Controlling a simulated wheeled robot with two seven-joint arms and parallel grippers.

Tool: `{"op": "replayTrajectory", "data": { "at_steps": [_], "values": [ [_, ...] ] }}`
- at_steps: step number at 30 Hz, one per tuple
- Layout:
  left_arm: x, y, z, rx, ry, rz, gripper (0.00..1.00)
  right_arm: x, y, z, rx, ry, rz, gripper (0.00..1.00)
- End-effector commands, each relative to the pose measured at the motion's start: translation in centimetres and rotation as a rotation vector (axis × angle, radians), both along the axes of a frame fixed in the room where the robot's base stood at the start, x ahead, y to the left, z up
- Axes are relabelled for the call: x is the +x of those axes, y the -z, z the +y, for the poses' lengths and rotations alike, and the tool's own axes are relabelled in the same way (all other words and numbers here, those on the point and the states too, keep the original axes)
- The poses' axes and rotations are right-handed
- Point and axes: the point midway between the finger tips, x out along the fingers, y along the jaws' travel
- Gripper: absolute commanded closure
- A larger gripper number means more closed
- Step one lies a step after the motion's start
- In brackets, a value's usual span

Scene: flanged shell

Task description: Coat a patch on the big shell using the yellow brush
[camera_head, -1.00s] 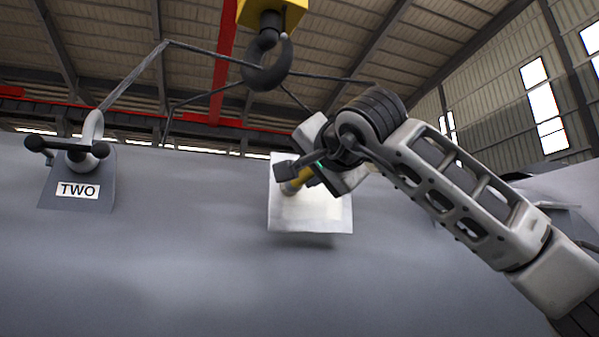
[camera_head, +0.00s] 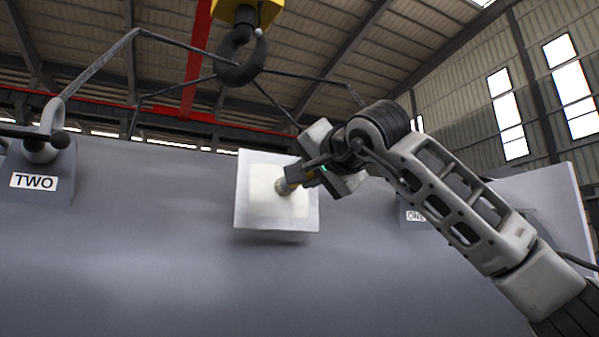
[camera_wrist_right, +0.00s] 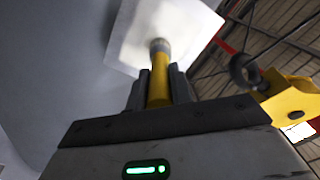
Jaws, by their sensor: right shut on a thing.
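The big grey shell (camera_head: 150,250) fills the lower part of the head view. A square white patch (camera_head: 262,222) with a cream middle sits on its face; it also shows in the right wrist view (camera_wrist_right: 125,45). My right gripper (camera_head: 300,176) is shut on the yellow brush (camera_wrist_right: 159,88). My left gripper is not in view.
A crane hook (camera_head: 240,70) hangs above with sling legs running down to the shell. A plate marked ONE (camera_head: 414,215) is partly behind my right arm.

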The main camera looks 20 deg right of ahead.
Motion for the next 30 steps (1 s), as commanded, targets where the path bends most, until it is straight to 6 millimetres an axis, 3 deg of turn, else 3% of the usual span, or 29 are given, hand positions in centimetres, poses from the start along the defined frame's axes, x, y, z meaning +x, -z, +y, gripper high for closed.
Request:
{"op": "replayTrajectory", "data": {
  "at_steps": [6, 14, 24, 30],
  "values": [
    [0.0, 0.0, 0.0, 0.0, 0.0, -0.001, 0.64, 0.1, 0.0, -2.1, 0.003, 0.004, 0.002, 1.0],
    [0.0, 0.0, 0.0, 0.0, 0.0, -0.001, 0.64, 0.1, 0.0, -3.1, 0.002, 0.002, 0.001, 1.0],
    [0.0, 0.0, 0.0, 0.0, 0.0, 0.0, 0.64, 0.2, 0.1, -5.8, 0.003, 0.003, 0.002, 1.0],
    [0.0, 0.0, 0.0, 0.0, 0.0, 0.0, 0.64, 0.2, -0.3, -6.1, 0.001, 0.001, -0.001, 1.0]
  ]
}}
